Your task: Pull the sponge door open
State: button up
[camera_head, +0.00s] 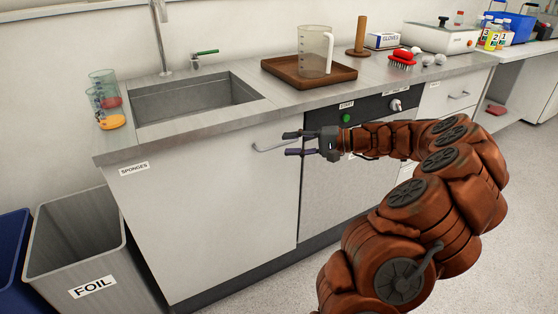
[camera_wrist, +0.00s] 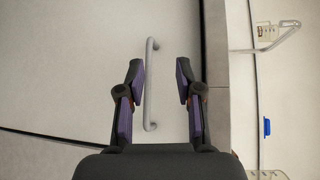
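The sponge door (camera_head: 205,205) is a pale cabinet door under the sink with a "SPONGES" label (camera_head: 134,168) at its upper left. It looks closed. Its bar handle (camera_head: 272,147) is at the door's upper right. In the wrist view the handle (camera_wrist: 150,84) runs upright between the two fingers, nearer the left one. My gripper (camera_head: 288,143) is open at the handle's right end, and in the wrist view its fingers (camera_wrist: 160,95) are spread with a gap to each side of the bar. I cannot tell how deep the handle sits between them.
A dishwasher-like appliance (camera_head: 325,195) with a dark panel is right of the door. A grey FOIL bin (camera_head: 52,252) stands on the floor close to the door's left side. The counter above holds a brown tray (camera_head: 285,76) with a jug. Open floor (camera_head: 270,290) lies before the door.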

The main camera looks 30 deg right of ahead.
aim_at(279, 146)
jog(key=d+f+m+t, duration=0.1)
jog(key=d+f, duration=0.1)
jog(key=d, duration=0.2)
jog(key=shift+h, duration=0.4)
jog(key=shift+b+x, duration=0.75)
jog(key=shift+x, duration=3)
jog(key=shift+s, duration=0.1)
grip_shut()
